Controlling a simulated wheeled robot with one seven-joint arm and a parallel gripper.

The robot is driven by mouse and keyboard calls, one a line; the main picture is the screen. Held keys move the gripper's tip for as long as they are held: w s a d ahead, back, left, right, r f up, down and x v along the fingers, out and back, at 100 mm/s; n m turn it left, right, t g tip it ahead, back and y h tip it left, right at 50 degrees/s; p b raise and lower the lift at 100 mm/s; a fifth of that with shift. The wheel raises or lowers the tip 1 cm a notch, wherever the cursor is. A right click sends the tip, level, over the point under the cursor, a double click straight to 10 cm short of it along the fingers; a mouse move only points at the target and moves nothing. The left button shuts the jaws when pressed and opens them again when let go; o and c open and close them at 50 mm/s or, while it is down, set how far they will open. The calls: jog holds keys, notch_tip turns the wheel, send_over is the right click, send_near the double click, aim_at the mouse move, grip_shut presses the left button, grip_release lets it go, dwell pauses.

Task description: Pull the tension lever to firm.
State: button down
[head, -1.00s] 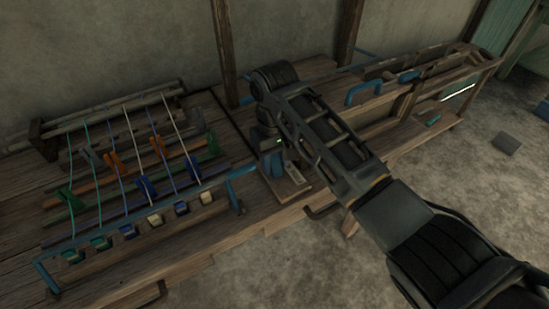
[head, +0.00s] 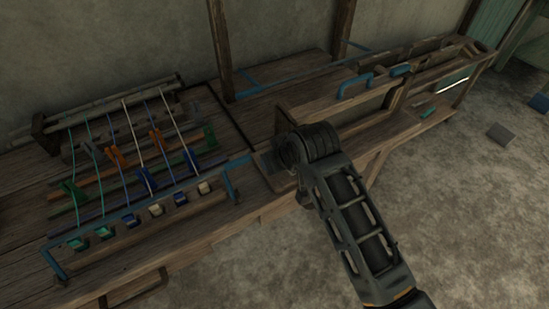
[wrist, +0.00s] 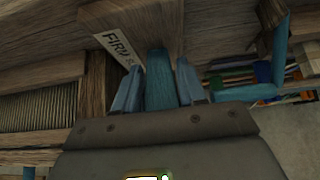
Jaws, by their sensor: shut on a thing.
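The tension lever (wrist: 160,84) is a blue-teal bar. In the wrist view it stands between the two blue fingers of my gripper (wrist: 159,72), which is shut on it. A pale label (wrist: 118,44) on the wood just beyond the fingers reads "FIRM" and part of another letter. In the head view my wrist and arm cover the gripper and most of the lever. Part of the wooden mount (head: 281,181) shows at the bench's front edge, right of the threads. The lever's exact angle cannot be told.
The loom's threads and coloured clips (head: 118,158) lie left of my arm, behind a blue front rail (head: 150,205). A wooden box frame with a blue handle (head: 356,83) stands to the right. Open floor (head: 470,215) lies in front at right.

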jog(key=shift+s+d+f+t+y+b, duration=0.1)
jog(key=shift+s+d+t+y+b, duration=0.1)
jog(key=shift+t+y+b, duration=0.25)
jog(key=shift+s+d+t+y+b, duration=0.15)
jog(key=shift+t+y+b, duration=0.15)
jog(key=shift+t, duration=0.25)
jog(key=c, duration=1)
grip_release()
jog(key=shift+s, duration=0.15)
jog(key=v, duration=0.7)
jog(key=shift+s+d+r, duration=0.1)
jog(key=shift+s+r, duration=0.1)
jog(key=shift+r, duration=0.05)
